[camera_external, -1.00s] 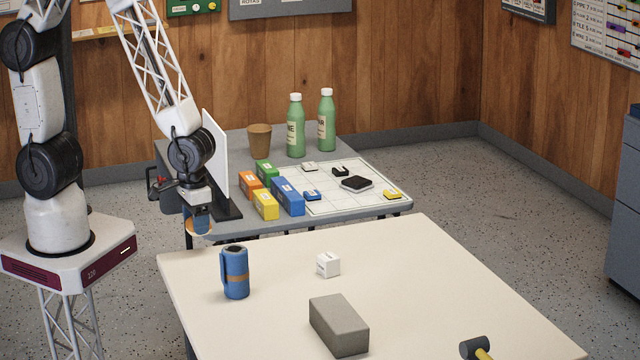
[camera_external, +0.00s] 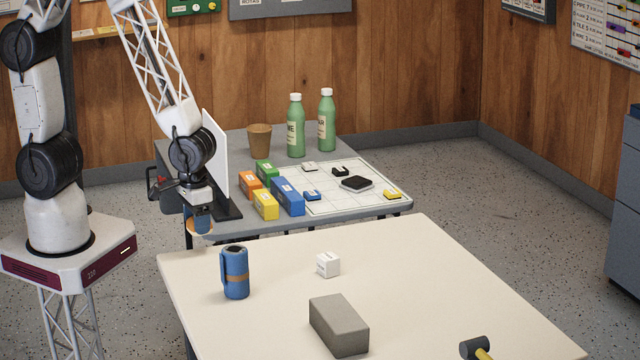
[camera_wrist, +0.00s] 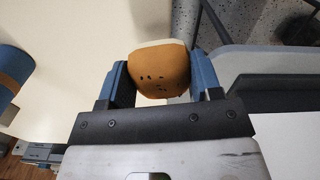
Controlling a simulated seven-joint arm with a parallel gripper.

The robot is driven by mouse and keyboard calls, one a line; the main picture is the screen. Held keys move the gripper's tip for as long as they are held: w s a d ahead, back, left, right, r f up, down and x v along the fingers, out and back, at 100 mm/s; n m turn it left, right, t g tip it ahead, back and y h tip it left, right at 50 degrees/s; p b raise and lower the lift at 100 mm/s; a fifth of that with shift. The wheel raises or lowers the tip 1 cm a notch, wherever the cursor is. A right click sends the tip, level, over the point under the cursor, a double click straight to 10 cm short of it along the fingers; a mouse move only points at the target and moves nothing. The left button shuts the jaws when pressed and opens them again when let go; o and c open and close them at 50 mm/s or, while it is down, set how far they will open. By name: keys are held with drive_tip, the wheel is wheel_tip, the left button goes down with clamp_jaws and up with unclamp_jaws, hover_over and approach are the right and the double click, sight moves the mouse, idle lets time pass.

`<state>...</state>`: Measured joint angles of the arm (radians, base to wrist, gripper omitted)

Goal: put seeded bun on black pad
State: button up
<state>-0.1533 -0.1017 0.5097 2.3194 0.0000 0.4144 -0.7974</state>
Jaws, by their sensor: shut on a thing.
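The seeded bun (camera_wrist: 160,68) is orange-brown with dark specks and a pale edge. My gripper (camera_wrist: 158,82) is shut on it, with a blue finger on each side in the wrist view. In the external view the bun (camera_external: 200,228) shows below my gripper (camera_external: 201,222), near the gap between the cream table and the grey table. The black pad (camera_external: 357,183) lies on the white gridded sheet on the grey table, well to the right of my gripper. Nothing is on the pad.
Coloured boxes (camera_external: 288,197) and a white upright panel (camera_external: 216,155) stand between my gripper and the pad. Green bottles (camera_external: 296,127) and a brown cup (camera_external: 259,141) stand behind. The cream table (camera_external: 430,290) holds a blue roll (camera_external: 235,272), white cube (camera_external: 328,265) and grey block (camera_external: 339,325).

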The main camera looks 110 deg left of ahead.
drive_tip(key=w+a+n, duration=0.3)
drive_tip(key=a+n, duration=0.1)
drive_tip(key=a, duration=0.6)
drive_tip(key=w+a+r+n, duration=0.1)
drive_tip(key=w+a+n, duration=0.2)
drive_tip(key=a, duration=0.7)
drive_tip(key=w+a+r+n, duration=0.1)
drive_tip(key=w+a+n, duration=0.2)
drive_tip(key=a, duration=0.7)
drive_tip(key=shift+w+a+n, duration=0.25)
drive_tip(key=shift+w+n, duration=0.05)
drive_tip(key=shift+n, duration=0.7)
drive_tip(key=s+a+n, duration=0.1)
drive_tip(key=a+n, duration=0.3)
drive_tip(key=a, duration=0.7)
drive_tip(key=shift+s+a+r, duration=0.2)
drive_tip(key=shift+r, duration=0.05)
hover_over(357, 181)
drive_tip(key=shift+a+f, duration=0.15)
drive_tip(key=shift+f, duration=0.6)
